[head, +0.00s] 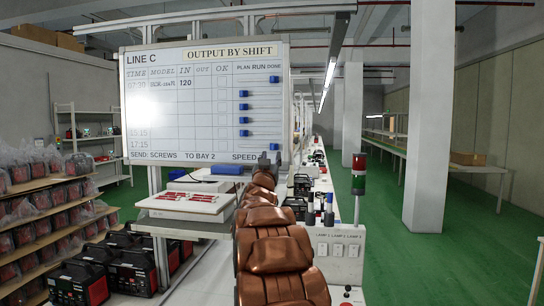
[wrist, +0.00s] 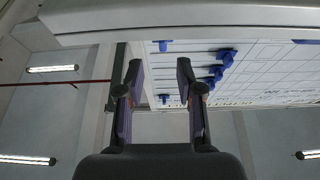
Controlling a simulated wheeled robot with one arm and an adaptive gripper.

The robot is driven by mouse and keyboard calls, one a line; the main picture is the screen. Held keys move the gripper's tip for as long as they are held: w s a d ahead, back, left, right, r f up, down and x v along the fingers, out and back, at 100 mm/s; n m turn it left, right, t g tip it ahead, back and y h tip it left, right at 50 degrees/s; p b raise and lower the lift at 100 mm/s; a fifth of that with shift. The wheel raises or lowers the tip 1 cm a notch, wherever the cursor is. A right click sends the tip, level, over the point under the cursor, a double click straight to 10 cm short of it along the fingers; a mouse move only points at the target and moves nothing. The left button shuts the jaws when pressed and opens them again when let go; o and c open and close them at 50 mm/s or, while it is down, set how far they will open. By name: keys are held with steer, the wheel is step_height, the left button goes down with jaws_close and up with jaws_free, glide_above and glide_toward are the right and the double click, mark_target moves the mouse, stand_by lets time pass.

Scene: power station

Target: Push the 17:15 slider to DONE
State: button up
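The white shift board (head: 205,105) stands ahead with printed rows and PLAN, RUN and DONE columns at its right. The bottom-row blue slider (head: 275,147), level with 17:15, sits at the right under DONE; it also appears alone at the left of the board in the wrist view (wrist: 162,45). My gripper (head: 270,157) is at the board's lower right corner, just below that slider. In the wrist view my gripper (wrist: 158,75) has its two fingers apart with nothing between them. I cannot tell whether it touches the board.
The top slider (head: 274,79) is also under DONE; several others, such as one slider (head: 244,133), are under PLAN. A bench with a white box (head: 185,204) and red-marked parts lies below the board. A signal lamp (head: 359,172) stands right.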

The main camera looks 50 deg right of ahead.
steer(key=shift+v, duration=2.95)
